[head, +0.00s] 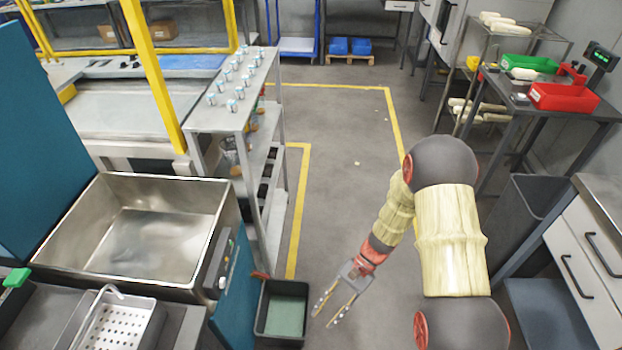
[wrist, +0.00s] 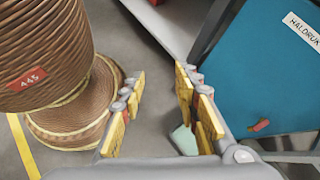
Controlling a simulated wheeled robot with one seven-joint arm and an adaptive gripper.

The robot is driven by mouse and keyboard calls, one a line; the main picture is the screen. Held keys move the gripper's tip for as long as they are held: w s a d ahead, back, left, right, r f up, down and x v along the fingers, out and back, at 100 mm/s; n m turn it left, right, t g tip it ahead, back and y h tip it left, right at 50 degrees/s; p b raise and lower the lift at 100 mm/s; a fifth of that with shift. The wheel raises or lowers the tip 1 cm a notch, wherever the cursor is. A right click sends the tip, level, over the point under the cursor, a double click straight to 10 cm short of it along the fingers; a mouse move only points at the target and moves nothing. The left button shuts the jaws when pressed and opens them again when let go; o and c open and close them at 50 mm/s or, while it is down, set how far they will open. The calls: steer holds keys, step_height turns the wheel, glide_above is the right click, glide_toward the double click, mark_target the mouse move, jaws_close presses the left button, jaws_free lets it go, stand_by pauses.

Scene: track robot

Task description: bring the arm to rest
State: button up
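My gripper (head: 323,318) hangs low over the floor at the lower middle of the head view, its fingers pointing down and to the left. It is beside the right edge of a small black bin (head: 262,318) with a green bottom. In the wrist view my gripper (wrist: 160,110) has its yellow-padded fingers spread apart with nothing held between them. My arm (head: 450,240), in pale covers, is bent at the elbow and reaches down to the left. It hides part of the floor.
A teal cabinet (wrist: 270,70) with a white label is at the right in the wrist view. A steel sink (head: 190,195) and grey shelf rack (head: 255,75) stand left in the head view. A dark bin (head: 520,215) and drawers (head: 590,250) stand right. The middle floor (head: 345,150) is clear.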

steer(key=s+d+r+n+t+h+p, duration=0.1)
steer(key=d+r+t, duration=0.3)
steer(key=r, duration=1)
steer(key=s+d+r+n+t+h+p, duration=0.2)
steer(key=s+d+r+n+t+h, duration=0.1)
steer(key=r, duration=1.2)
steer(key=s+d+r+n+t+h+p, duration=0.2)
steer(key=d+r, duration=0.5)
steer(key=r, duration=0.7)
steer(key=s+n+t+h, duration=0.1)
steer(key=s+t, duration=0.1)
steer(key=t, duration=0.1)
steer(key=shift+s+d+r+t+h, duration=0.15)
steer(key=shift+r+t+h, duration=0.15)
steer(key=shift+h, duration=0.1)
